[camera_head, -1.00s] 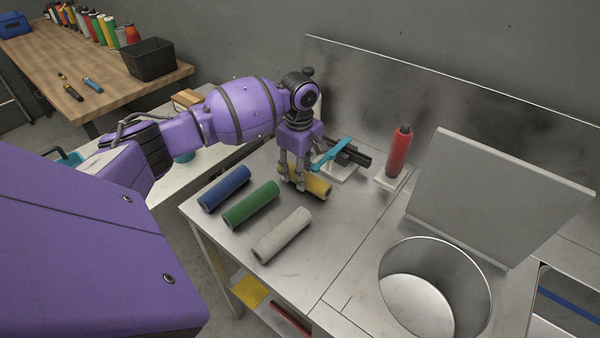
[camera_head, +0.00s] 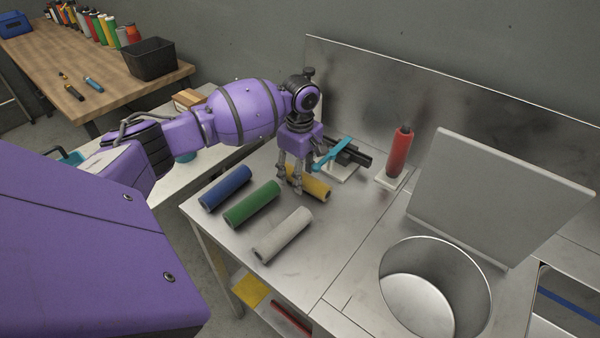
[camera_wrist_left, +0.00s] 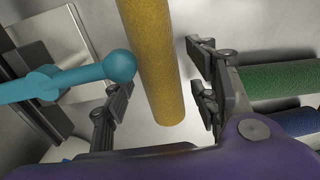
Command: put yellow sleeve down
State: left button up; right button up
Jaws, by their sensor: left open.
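The yellow sleeve (camera_head: 316,187) lies on the metal bench, partly hidden behind my left gripper (camera_head: 290,184) in the head view. In the left wrist view the yellow sleeve (camera_wrist_left: 156,62) runs between the two open fingers of my left gripper (camera_wrist_left: 160,98), with a gap on each side. The gripper points down over the sleeve and holds nothing. My right gripper is not in view.
Green (camera_head: 251,204), blue (camera_head: 225,188) and white (camera_head: 283,235) sleeves lie beside it. A teal-handled clamp (camera_head: 345,160) stands close behind the gripper, with a red sleeve upright on a post (camera_head: 399,153) farther right. A round metal bin (camera_head: 436,290) opens at front right.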

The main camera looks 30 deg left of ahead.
pick_arm(q)
notch_tip(320, 180, up, 12)
jog(key=p, duration=0.1)
dwell(0.5)
